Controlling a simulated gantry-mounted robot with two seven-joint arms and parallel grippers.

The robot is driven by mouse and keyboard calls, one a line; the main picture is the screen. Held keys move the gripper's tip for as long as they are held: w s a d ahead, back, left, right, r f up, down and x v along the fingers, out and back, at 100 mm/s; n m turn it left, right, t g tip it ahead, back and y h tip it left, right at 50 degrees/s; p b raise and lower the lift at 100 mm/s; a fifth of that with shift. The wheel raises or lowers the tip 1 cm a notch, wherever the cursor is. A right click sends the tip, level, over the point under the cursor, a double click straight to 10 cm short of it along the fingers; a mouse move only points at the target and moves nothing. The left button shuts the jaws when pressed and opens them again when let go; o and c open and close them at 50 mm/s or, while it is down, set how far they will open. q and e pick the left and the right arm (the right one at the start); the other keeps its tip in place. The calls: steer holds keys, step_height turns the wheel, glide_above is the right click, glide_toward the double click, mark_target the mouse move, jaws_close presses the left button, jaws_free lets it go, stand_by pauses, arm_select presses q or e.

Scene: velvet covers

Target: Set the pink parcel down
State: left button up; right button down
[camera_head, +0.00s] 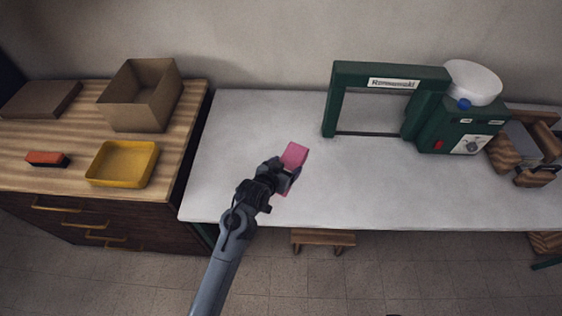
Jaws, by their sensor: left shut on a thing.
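The pink parcel (295,154) is a small pink block near the middle of the camera_head view. My left gripper (286,170) is shut on it, with the arm coming up from the bottom. The parcel shows over the left part of the white table (240,125). I cannot tell whether it touches the tabletop or hangs above it. My right gripper is not in view.
A green machine (425,115) stands on the table's right half, beside wooden blocks. On the wooden cabinet at left are an open cardboard box (140,105), a yellow tray (122,182), an orange-and-black object (46,158) and a brown slab (40,98). The table's left part is clear.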

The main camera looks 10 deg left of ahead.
arm_select(q)
steer(key=shift+a+f+b, duration=0.6)
steer(key=shift+a+f, duration=4.35)
steer(key=shift+a, duration=0.05)
steer(key=shift+w, duration=0.1)
steer(key=o, duration=1.7)
